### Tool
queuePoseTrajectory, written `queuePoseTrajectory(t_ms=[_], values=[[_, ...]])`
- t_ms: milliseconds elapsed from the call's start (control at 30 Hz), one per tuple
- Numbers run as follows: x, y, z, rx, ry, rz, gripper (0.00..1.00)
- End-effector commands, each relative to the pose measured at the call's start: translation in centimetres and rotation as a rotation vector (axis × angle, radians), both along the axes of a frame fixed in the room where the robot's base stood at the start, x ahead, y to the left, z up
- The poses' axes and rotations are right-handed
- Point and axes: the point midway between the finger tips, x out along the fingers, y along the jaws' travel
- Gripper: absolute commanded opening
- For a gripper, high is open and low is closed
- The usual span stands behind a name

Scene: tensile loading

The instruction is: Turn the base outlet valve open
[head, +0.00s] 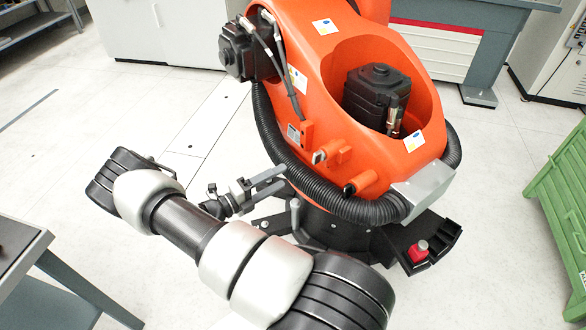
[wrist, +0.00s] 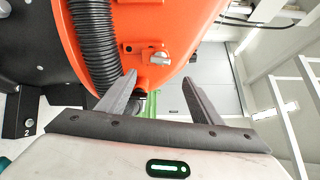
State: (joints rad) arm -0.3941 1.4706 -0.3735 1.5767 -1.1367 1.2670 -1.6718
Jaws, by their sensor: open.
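I cannot tell for sure which part is the base outlet valve. A small orange fitting with a grey end (head: 319,157) sticks out low on the orange machine (head: 350,130). A second fitting with a dark end (head: 350,188) sits lower right of it. In the wrist view a grey rounded fitting (wrist: 159,58) on an orange mount shows just beyond the gap between my fingertips. My gripper (head: 284,177) is open and empty, beside the lower left of the machine, near the black hose. It also shows in the wrist view (wrist: 160,79), its two fingers apart.
A thick black corrugated hose (head: 340,205) wraps the machine's base. A red knob (head: 419,248) sits on a black base bracket. A green crate (head: 562,205) stands at right, and a dark table (head: 20,245) at lower left.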

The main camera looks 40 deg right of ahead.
Motion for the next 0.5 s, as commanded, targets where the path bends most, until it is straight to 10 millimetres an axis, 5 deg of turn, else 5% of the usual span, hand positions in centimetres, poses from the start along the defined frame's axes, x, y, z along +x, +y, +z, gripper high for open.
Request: queuePoseTrajectory(t_ms=[200,500], values=[[0.1,3.1,0.0,0.000,-0.001,0.001,0.59],[0.1,3.8,0.0,-0.001,0.000,-0.001,0.59]])
